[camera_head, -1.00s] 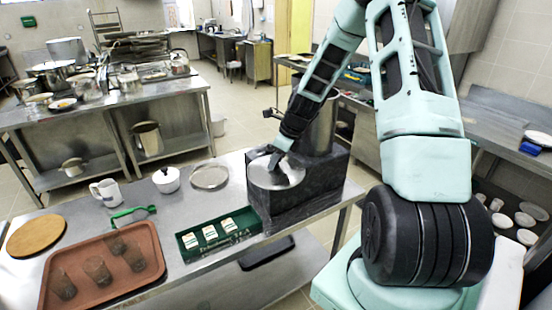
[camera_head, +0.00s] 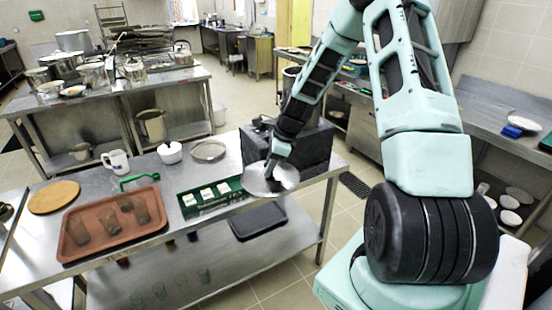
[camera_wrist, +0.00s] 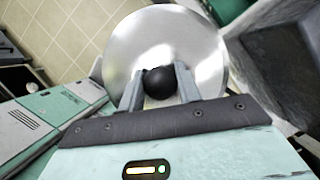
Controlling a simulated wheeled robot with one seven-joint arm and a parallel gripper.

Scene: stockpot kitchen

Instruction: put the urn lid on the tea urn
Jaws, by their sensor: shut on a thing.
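My gripper (camera_head: 275,162) is shut on the black knob of the urn lid (camera_head: 258,181), a shiny round steel disc. The wrist view shows the knob between the fingers (camera_wrist: 162,84) and the lid (camera_wrist: 165,35) spread out beyond them. In the head view the lid hangs in the air in front of a dark stone-like block (camera_head: 312,150) at the table's right end. A metal cylinder (camera_head: 292,80) behind the block may be the tea urn. My arm hides much of it, and I cannot see its top clearly.
On the steel table (camera_head: 150,172) are a brown tray (camera_head: 85,249) with glasses, a green box (camera_head: 190,209), a white mug (camera_head: 116,161), a white pot (camera_head: 169,152) and a round disc (camera_head: 208,150). A dark tray (camera_head: 257,220) lies on the lower shelf. Open floor lies right of the table.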

